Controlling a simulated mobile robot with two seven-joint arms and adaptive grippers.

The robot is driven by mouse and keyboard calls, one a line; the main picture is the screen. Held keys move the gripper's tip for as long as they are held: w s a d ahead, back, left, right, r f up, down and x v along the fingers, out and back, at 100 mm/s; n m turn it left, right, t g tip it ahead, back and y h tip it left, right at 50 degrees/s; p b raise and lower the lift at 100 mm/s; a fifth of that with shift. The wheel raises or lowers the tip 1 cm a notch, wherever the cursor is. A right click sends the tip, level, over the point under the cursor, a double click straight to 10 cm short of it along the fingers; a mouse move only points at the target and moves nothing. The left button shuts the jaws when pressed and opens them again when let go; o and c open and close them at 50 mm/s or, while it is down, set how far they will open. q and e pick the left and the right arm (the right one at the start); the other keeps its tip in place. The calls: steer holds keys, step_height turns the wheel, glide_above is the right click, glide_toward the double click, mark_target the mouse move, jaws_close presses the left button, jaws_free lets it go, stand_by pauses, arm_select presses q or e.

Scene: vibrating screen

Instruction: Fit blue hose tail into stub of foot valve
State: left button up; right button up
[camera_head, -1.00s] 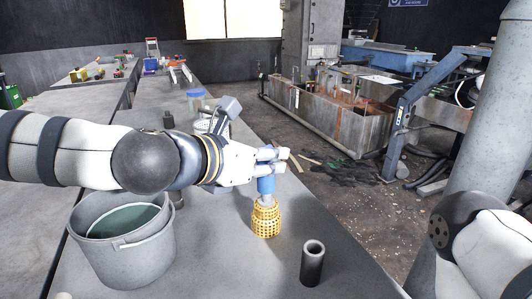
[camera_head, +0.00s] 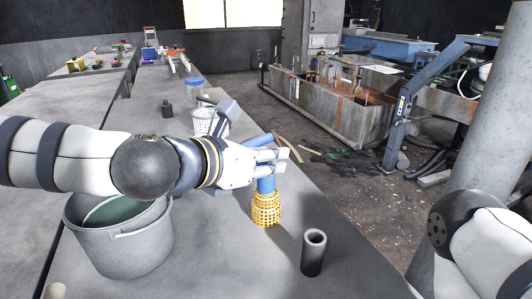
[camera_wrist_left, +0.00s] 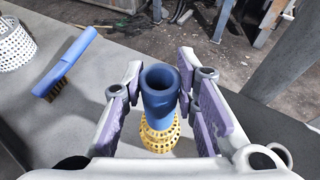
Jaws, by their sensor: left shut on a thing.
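The blue hose tail (camera_head: 265,184) is a short blue tube held upright in my left gripper (camera_head: 284,155). In the left wrist view the hose tail (camera_wrist_left: 159,92) shows its open top end between the purple-padded fingers. The foot valve (camera_head: 266,208) is a yellow perforated strainer standing on the bench directly below the hose tail. It also shows in the left wrist view (camera_wrist_left: 160,138). The hose tail's lower end meets the top of the valve; its stub is hidden, so I cannot tell how deep the tail sits. My right gripper is out of view.
A dark pipe piece (camera_head: 313,252) stands right of the valve near the bench edge. A grey bucket (camera_head: 125,245) stands at left. A blue-handled brush (camera_wrist_left: 66,62) and a white perforated basket (camera_wrist_left: 12,50) lie beyond the gripper. Bare bench lies between bucket and valve.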

arm_select(q)
steer(key=shift+f, duration=0.15)
steer(key=o, duration=1.1)
steer(key=shift+s+a, duration=0.1)
steer(key=v, duration=1.1)
steer(key=shift+s+a, duration=0.15)
steer(key=shift+s, duration=0.15)
